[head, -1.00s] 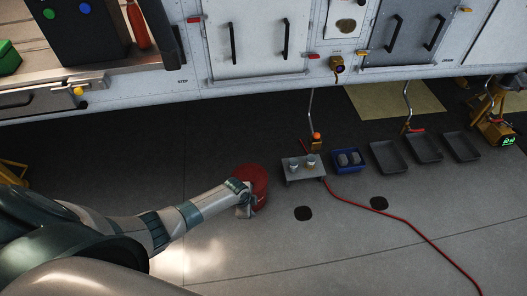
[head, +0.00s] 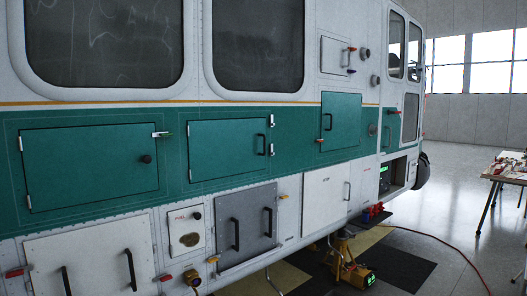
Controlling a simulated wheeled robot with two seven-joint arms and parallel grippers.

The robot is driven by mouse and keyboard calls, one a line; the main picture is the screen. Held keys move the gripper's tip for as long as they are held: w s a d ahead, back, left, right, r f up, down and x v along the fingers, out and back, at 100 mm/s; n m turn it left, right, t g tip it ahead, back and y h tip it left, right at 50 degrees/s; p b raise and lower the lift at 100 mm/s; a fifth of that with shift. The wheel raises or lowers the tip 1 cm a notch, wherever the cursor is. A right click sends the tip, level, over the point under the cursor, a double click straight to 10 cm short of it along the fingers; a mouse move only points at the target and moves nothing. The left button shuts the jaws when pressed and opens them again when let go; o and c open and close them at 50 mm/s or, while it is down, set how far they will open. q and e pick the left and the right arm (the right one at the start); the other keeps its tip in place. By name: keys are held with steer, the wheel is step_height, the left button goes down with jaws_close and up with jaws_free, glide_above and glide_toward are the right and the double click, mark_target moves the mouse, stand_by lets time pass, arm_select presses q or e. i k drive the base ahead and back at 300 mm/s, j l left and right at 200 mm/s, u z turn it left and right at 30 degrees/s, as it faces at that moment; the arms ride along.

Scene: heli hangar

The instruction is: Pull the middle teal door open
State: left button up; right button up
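The middle teal door (head: 228,150) is on the green band of the white vehicle's side, left of centre in the head view. It looks closed and flush with the panel. A dark upright handle (head: 260,145) sits near its right edge, and small pale fittings show just beyond that edge. Neither of my grippers is in view.
Below the band are a grey hatch (head: 246,225) and white hatches (head: 325,197) with dark handles. A yellow jack (head: 350,268) stands on the floor under the vehicle. A red hose (head: 455,250) runs across the floor. A table (head: 508,178) stands at the far right.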

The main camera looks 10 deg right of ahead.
mark_target(217, 149)
steer(key=i+j, duration=0.2)
steer(key=i, duration=0.2)
steer(key=i+l, duration=0.1)
steer(key=i, duration=0.3)
steer(key=i+l, duration=0.1)
steer(key=i, duration=0.3)
steer(key=i+l, duration=0.6)
